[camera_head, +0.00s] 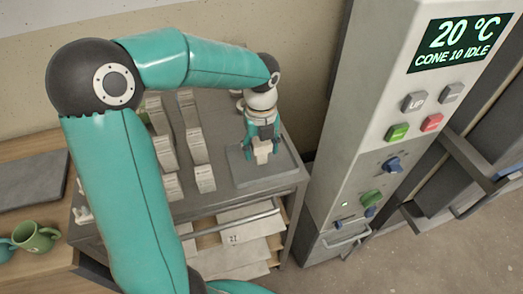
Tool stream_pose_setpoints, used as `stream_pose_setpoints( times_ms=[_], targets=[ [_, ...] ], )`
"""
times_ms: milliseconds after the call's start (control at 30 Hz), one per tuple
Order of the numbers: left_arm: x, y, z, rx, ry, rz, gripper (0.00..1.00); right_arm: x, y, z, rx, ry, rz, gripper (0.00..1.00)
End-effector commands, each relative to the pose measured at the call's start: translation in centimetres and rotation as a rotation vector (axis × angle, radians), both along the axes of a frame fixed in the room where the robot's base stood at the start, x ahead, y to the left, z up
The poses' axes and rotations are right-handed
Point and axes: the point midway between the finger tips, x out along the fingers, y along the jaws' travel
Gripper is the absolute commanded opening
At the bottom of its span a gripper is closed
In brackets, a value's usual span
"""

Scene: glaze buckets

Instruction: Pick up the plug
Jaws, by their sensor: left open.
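A small cream piece, apparently the plug (262,153), stands on a grey square plate (242,173) on top of the grey cabinet. My left gripper (262,143) reaches down over it from above. Its teal fingers are open, one on each side of the cream piece. I cannot tell whether either finger touches it. The gripper body hides part of the piece's top. My right gripper is out of view.
Rows of pale test tiles (192,140) stand left of the plate on the cabinet (272,187). An open drawer (238,230) holds papers below. A kiln control column (345,110) rises on the right. Green mugs (38,238) and a grey slab (30,180) are at left.

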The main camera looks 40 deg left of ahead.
Motion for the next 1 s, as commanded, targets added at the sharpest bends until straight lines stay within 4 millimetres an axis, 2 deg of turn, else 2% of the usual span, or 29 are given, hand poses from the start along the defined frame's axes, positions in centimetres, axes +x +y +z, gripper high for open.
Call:
stream_pose_setpoints(
  times_ms=[100,300,367,600,667,1000],
  targets=[
    [-0.05,0.00,-0.73,-0.001,0.000,0.000,0.60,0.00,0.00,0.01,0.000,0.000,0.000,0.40],
    [-0.02,0.00,-0.74,0.000,-0.001,0.000,0.60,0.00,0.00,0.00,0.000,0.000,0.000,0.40],
    [-0.02,0.00,-0.73,0.000,-0.001,0.000,0.52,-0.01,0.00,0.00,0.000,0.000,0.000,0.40],
    [-0.03,0.01,-0.71,0.000,-0.001,0.001,0.12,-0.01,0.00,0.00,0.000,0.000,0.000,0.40],
    [-0.02,0.01,-0.69,0.000,-0.001,0.001,0.04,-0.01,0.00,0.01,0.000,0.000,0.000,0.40],
    [0.03,0.04,-0.21,0.000,-0.004,0.001,0.04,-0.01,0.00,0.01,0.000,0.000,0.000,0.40]
  ],
)
